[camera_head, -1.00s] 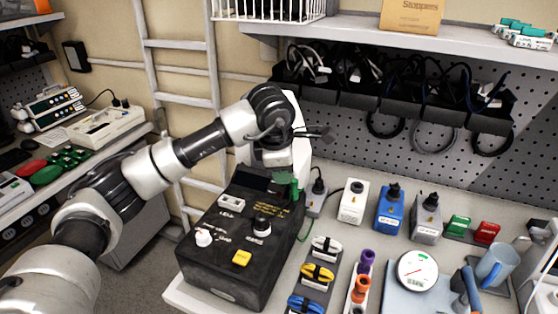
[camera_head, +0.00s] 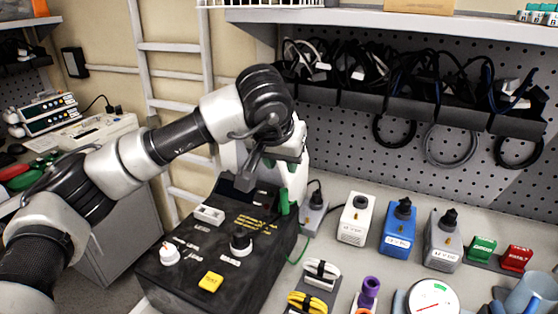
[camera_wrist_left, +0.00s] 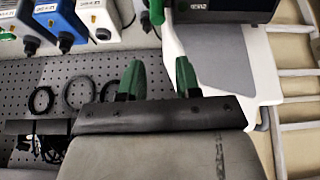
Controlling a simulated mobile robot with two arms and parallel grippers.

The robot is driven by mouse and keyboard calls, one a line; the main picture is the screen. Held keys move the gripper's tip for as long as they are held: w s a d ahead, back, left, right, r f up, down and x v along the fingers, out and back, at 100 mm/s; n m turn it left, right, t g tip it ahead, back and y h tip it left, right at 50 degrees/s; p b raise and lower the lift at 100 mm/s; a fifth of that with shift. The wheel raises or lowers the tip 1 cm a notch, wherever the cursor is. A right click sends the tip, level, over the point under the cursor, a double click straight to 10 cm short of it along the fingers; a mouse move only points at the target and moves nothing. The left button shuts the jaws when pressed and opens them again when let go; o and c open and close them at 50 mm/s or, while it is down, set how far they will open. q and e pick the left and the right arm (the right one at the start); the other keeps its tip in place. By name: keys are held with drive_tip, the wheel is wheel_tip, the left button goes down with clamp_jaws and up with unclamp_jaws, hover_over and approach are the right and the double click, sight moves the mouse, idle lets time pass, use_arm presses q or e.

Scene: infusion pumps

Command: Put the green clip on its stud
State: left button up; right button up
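The green clip (camera_head: 284,202) stands upright at the back right corner of the black box (camera_head: 215,265), with a thin green lead running down beside the box. In the left wrist view a green upright piece (camera_wrist_left: 156,12), apparently the clip, shows at the top edge, beyond the fingertips. My left gripper (camera_head: 292,164) is above and slightly behind the clip, apart from it. In the wrist view its two green-tipped fingers (camera_wrist_left: 160,78) are spread with nothing between them. Brass studs show on the white (camera_head: 357,215), blue (camera_head: 399,225) and grey (camera_head: 443,238) blocks. I cannot tell which belongs to the clip.
A small grey block with a black cord (camera_head: 312,218) stands just right of the clip. A white clip (camera_head: 322,270) and yellow clip (camera_head: 308,303) lie in front. Green (camera_head: 481,249) and red (camera_head: 516,258) blocks stand at the right. A cable rack (camera_head: 410,95) hangs behind.

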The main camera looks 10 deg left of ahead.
sight(283, 193)
use_arm(q)
wheel_tip(283, 193, down, 6)
drive_tip(key=b, duration=0.4)
drive_tip(key=shift+f, duration=0.2)
drive_tip(key=shift+f+b, duration=0.45)
drive_tip(key=shift+b, duration=0.05)
clamp_jaws()
wheel_tip(283, 193, up, 5)
drive_tip(key=p, duration=0.3)
drive_tip(key=shift+r, duration=0.1)
drive_tip(key=shift+w, duration=0.1)
